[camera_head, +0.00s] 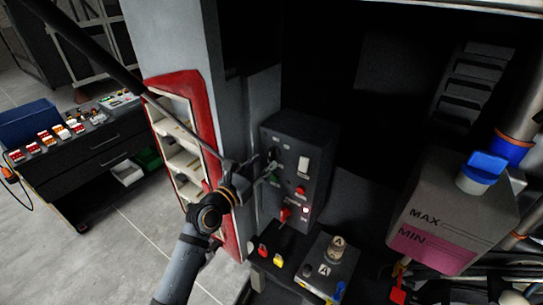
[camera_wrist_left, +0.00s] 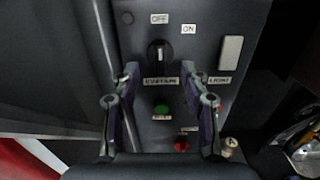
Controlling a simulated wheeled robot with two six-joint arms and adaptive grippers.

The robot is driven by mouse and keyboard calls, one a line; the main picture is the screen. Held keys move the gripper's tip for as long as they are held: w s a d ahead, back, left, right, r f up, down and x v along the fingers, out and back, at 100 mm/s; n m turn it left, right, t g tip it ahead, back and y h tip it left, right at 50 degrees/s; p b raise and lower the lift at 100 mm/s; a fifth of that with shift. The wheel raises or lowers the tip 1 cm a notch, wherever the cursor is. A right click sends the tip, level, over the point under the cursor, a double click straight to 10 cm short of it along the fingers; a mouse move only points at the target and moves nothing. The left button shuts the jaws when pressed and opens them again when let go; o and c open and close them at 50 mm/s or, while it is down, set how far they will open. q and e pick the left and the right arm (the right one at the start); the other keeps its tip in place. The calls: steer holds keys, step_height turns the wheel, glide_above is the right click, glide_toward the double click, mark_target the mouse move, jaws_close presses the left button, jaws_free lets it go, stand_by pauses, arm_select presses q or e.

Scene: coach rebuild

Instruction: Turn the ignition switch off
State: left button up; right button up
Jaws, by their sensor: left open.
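The ignition switch (camera_wrist_left: 159,54) is a dark round knob with a white mark at its top, on the grey control box (camera_head: 318,150). In the left wrist view its mark points up towards the OFF label (camera_wrist_left: 159,19); the ON label (camera_wrist_left: 188,28) is to the upper right. My left gripper (camera_wrist_left: 159,76) is open and empty, its fingers apart on either side just below the knob. In the head view the left gripper (camera_head: 265,170) is at the box's left face and partly covers the switch area. My right gripper is not in view.
A white rocker (camera_wrist_left: 230,52) is right of the knob. A green button (camera_wrist_left: 161,109) and a red one (camera_wrist_left: 181,146) are below. A red-framed shelf (camera_head: 186,140) stands left of the box; a tank with a blue cap (camera_head: 484,168) is at right.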

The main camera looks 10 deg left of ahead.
arm_select(q)
steer(key=v, duration=0.5)
steer(key=shift+s, duration=0.2)
steer(key=shift+w, duration=0.1)
